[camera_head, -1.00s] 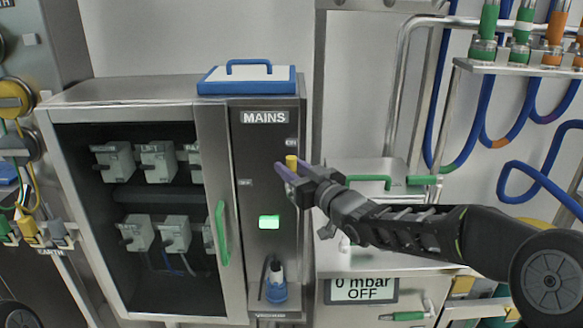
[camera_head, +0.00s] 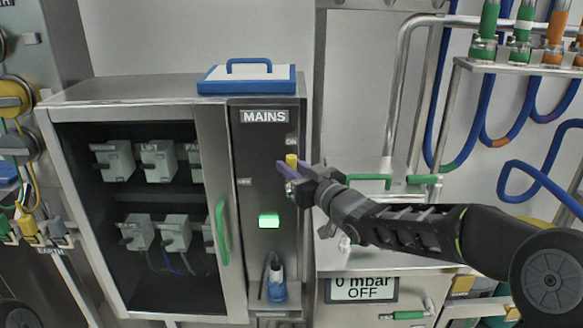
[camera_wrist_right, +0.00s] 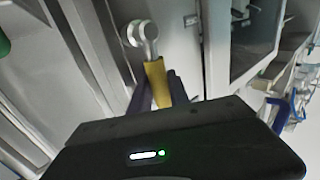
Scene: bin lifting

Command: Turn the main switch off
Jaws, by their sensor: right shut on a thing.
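The main switch has a yellow handle (camera_head: 291,161) on the dark panel under the "MAINS" label. A small label that seems to read ON sits just above the handle, and another small label is to its left. My right gripper (camera_head: 283,172) is at the switch, with its purple fingers shut on the yellow handle. In the right wrist view the yellow handle (camera_wrist_right: 158,83) lies between the dark fingers and joins a round metal pivot (camera_wrist_right: 138,34). The fingers hide part of the handle. My left gripper is not in view.
A green light (camera_head: 269,221) glows below the switch. Pipes and hoses are right.

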